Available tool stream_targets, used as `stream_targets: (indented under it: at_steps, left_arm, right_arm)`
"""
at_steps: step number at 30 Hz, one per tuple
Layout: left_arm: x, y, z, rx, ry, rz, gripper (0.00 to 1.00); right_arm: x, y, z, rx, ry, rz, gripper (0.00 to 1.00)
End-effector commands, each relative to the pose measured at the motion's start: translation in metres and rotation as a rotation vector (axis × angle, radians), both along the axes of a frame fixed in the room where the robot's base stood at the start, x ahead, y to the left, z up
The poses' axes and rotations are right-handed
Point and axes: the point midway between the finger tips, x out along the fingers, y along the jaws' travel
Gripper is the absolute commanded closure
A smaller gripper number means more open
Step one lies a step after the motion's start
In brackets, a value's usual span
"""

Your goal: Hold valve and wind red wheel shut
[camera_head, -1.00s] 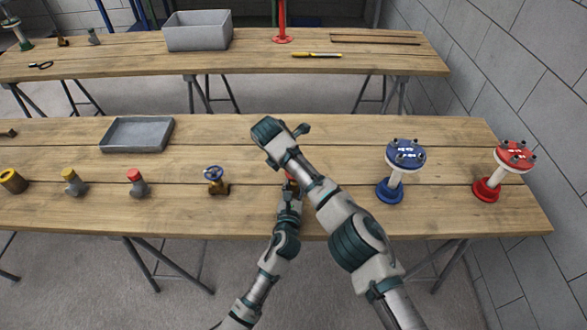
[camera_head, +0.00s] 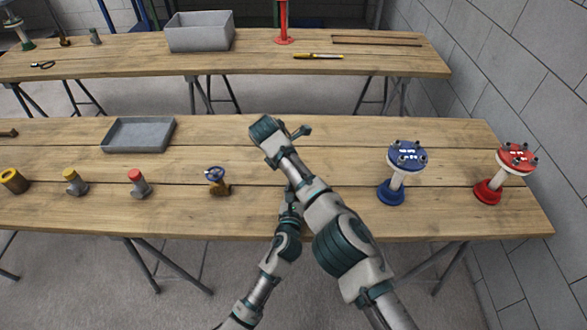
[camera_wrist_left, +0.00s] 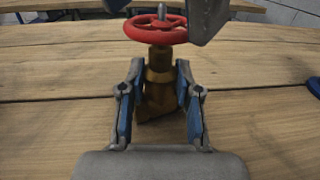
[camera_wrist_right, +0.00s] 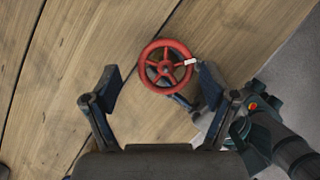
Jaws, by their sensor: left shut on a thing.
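The brass valve (camera_wrist_left: 158,75) stands upright on the near bench with a red wheel (camera_wrist_left: 150,33) on top. My left gripper (camera_wrist_left: 158,88) is shut on the valve body below the wheel. In the right wrist view, the red wheel (camera_wrist_right: 147,76) is seen from above with its spokes. My right gripper (camera_wrist_right: 158,80) is over the wheel with its fingers apart. Its right finger is close to the rim; I cannot tell whether it touches. A grey finger also shows above the wheel in the left wrist view. In the head view, my arms hide the valve.
A blue-wheeled valve (camera_head: 217,182) and several pipe fittings stand left on the near bench (camera_head: 240,222). A grey tray (camera_head: 138,135) lies behind them. Blue (camera_head: 406,155) and red (camera_head: 517,158) flanged stands are at right. A second bench is behind.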

Motion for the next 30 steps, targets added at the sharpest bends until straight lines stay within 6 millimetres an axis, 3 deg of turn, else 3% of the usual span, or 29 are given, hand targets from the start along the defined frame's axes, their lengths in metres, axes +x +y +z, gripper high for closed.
stream_targets:
  at_steps: [17,23,30]
  left_arm:
    - [0.001,0.003,-0.002,0.000,0.004,0.007,1.00]
    - [0.001,0.004,-0.002,0.001,0.004,0.007,1.00]
    - [0.001,0.004,-0.002,0.001,0.004,0.008,1.00]
  right_arm:
    - [0.001,-0.003,0.001,0.002,0.000,0.079,0.14]
    - [-0.003,-0.006,0.000,0.002,0.003,0.232,0.14]
    - [-0.006,-0.010,0.000,0.005,0.004,0.605,0.14]
